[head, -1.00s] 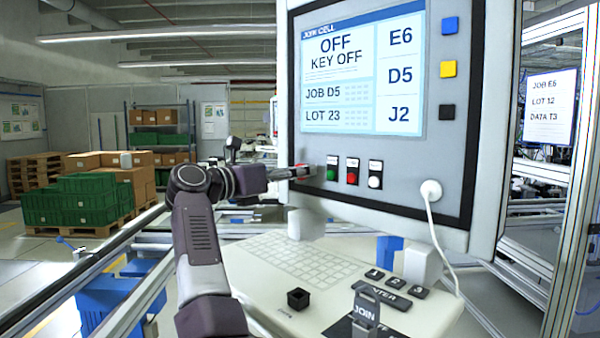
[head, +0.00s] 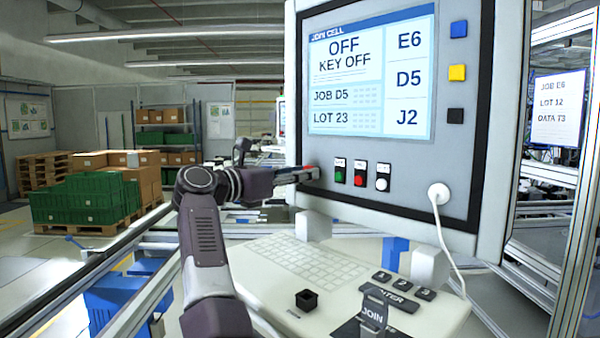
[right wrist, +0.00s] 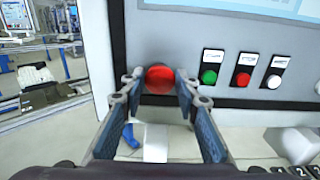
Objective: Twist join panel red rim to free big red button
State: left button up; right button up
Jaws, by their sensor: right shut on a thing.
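The join panel (head: 470,150) stands in front of me, and its screen reads OFF, KEY OFF. The big red button (right wrist: 160,79) is at the lower left of the panel, left of the green, red and white small buttons. In the head view only a bit of its red rim (head: 311,172) shows past the fingers. My right gripper (head: 312,175) reaches in from the left of the panel. In the right wrist view its two fingers (right wrist: 160,82) are shut on the red rim, one on each side. My left gripper is not in view.
Small green (head: 340,170), red (head: 359,174) and white (head: 382,177) buttons sit close to the right of the gripper. A white plug (head: 438,193) with a cable is farther right. A keyboard shelf (head: 300,265) with a JOIN key holder (head: 373,313) lies below.

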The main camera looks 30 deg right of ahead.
jog(key=shift+m, duration=0.8)
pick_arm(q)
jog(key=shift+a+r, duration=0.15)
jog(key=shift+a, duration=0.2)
pick_arm(e)
jog(key=shift+s+m, duration=0.1)
jog(key=shift+m, duration=1.4)
jog(key=o, duration=1.2)
jog(key=shift+d+f, duration=0.15)
jog(key=shift+d, duration=0.05)
jog(key=shift+c, duration=0.2)
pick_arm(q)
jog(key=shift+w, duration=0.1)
pick_arm(e)
jog(key=shift+a, duration=0.1)
